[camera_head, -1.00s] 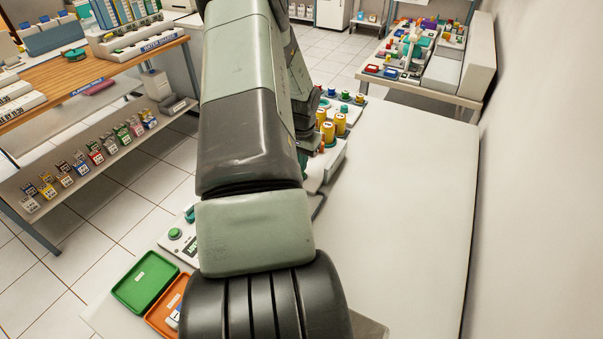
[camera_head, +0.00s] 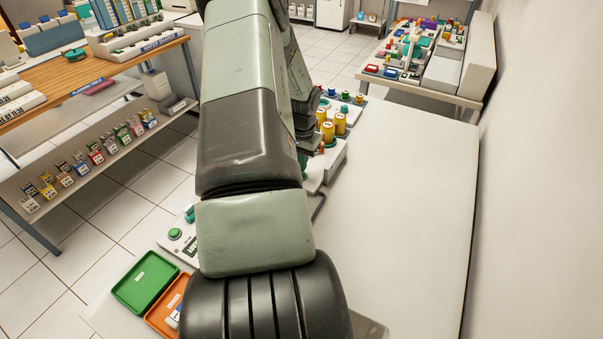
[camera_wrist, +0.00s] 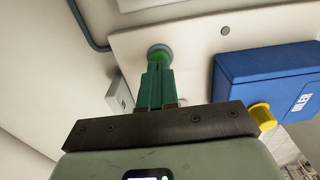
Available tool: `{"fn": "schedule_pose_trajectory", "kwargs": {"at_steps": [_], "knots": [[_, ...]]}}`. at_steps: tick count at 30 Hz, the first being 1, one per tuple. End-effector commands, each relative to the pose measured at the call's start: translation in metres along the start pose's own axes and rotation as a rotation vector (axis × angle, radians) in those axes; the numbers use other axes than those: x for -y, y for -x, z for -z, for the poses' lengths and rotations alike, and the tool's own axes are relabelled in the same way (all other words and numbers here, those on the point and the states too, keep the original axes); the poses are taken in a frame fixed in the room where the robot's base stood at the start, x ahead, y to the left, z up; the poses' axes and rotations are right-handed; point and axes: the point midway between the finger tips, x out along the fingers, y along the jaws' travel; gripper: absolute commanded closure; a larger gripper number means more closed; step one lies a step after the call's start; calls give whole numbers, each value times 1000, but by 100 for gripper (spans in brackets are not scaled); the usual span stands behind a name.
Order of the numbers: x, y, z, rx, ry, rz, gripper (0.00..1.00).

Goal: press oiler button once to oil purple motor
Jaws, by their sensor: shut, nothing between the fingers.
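In the wrist view my gripper (camera_wrist: 156,72) is shut and empty, its teal fingers together. The fingertips are at a round green button (camera_wrist: 160,50) on a pale panel (camera_wrist: 192,42) and overlap its lower part. Whether they touch or press it is not clear. In the head view my arm hides most of the work area, and I cannot make out my fingertips there. A green round button (camera_head: 174,234) shows on a white unit with a partly hidden dark label, left of my arm. I cannot identify a purple motor in either view.
In the head view a green tray (camera_head: 146,282) and orange tray (camera_head: 167,304) lie front left; the white table (camera_head: 400,220) is clear at right.

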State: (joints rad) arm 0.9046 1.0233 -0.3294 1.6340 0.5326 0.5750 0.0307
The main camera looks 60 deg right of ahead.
Motion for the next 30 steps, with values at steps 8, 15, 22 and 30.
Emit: {"fn": "schedule_pose_trajectory", "kwargs": {"at_steps": [8,15,22,30], "knots": [[0,-1,0,0,0,0,100],[0,-6,0,0,0,0,100],[0,-11,0,0,0,0,100],[0,-16,0,0,0,0,100]]}}
